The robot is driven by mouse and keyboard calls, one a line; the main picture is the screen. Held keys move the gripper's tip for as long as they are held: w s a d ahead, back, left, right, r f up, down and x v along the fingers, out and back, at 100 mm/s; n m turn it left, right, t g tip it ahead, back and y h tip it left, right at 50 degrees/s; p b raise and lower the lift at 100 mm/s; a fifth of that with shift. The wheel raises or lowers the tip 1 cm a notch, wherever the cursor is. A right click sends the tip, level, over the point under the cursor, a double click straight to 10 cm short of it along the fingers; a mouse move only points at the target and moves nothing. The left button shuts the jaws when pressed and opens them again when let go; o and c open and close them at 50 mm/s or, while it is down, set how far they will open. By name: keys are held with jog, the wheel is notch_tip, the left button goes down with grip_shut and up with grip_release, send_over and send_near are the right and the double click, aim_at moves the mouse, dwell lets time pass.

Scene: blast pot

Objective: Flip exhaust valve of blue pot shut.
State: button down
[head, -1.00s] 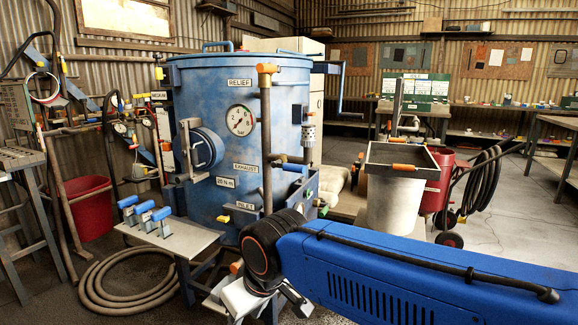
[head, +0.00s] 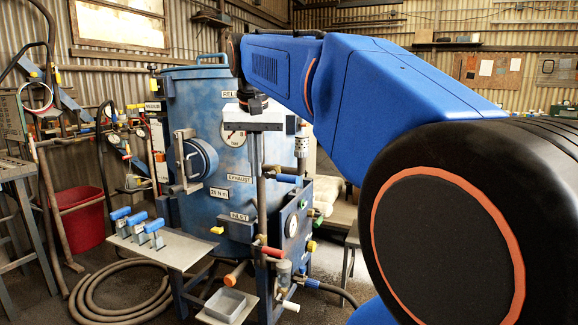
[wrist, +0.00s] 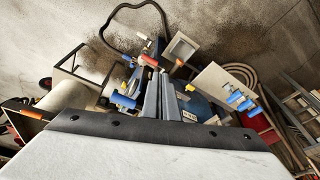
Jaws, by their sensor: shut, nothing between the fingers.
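The blue pot (head: 205,110) stands left of centre in the head view. Its EXHAUST label (head: 239,172) is on the front. A blue exhaust valve handle (head: 288,179) lies about level, just right of the pipe beside that label. In the wrist view, a blue handle (wrist: 124,101) left of the fingers looks like the same one. My gripper (head: 256,172) points down in front of the pot, its fingers shut and empty. It is left of the handle in the head view and looks apart from it. The gripper (wrist: 162,80) partly covers the gauge and pipe.
Below are a red handle (head: 272,251), an orange handle (head: 236,274) and a grey open box (head: 226,305). A side shelf (head: 150,253) carries blue-handled clamps. A coiled hose (head: 120,292) lies on the floor. My arm hides much of the right side.

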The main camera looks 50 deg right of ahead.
aim_at(289, 177)
jog(key=w+d+r+m+g, duration=0.1)
jog(key=d+r+m, duration=0.4)
jog(key=d+r, duration=0.5)
jog(key=shift+w+d, duration=0.3)
jog(key=shift+d, duration=0.65)
jog(key=x, duration=1.4)
jog(key=shift+s, duration=0.25)
jog(key=shift+s, duration=0.1)
